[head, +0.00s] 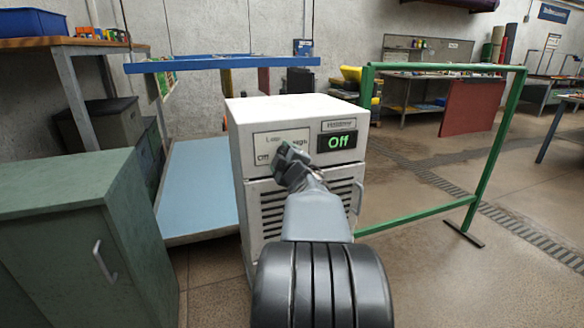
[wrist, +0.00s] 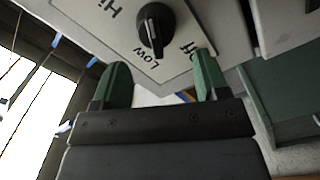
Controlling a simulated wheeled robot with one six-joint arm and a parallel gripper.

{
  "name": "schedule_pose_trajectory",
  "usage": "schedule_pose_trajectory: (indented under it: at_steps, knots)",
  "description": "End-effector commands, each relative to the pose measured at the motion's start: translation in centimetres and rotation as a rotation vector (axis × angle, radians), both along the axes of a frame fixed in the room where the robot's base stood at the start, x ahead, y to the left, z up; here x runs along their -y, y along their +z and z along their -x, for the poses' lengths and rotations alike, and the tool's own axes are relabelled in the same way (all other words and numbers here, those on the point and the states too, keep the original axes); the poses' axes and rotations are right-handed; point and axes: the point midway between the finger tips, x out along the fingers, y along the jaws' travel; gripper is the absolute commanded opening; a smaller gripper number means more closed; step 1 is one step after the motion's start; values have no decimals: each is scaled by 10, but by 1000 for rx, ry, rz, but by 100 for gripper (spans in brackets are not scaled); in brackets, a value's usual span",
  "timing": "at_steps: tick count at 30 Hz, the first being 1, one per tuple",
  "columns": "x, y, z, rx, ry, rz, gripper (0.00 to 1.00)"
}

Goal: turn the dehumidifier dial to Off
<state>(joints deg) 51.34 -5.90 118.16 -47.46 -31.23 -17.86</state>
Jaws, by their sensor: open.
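The "Off" label is partly covered by the right fingertip. My gripper (wrist: 162,72) is open, with green fingertips apart and nothing between them; the dial lies beyond the tips. In the head view, my gripper (head: 288,158) is in front of the control panel (head: 264,145) and hides the dial.
A green cabinet (head: 70,225) stands close at the left. A green frame (head: 490,150) stands on the floor to the right. A blue-topped low platform (head: 200,185) lies behind at left, under a blue bar (head: 220,63). Floor at right is open.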

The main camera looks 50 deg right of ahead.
Motion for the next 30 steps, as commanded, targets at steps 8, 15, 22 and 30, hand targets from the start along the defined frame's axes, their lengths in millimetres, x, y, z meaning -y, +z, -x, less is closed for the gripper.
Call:
schedule_pose_trajectory:
  at_steps: [8, 15, 22, 30]
  knots:
    - [-27, 3, 51, 1, -3, 2, 68]
    - [-43, 2, 77, 0, -2, 2, 68]
    - [-48, 0, 86, -1, 0, -1, 68]
    - [-48, 0, 86, -1, 0, 0, 68]
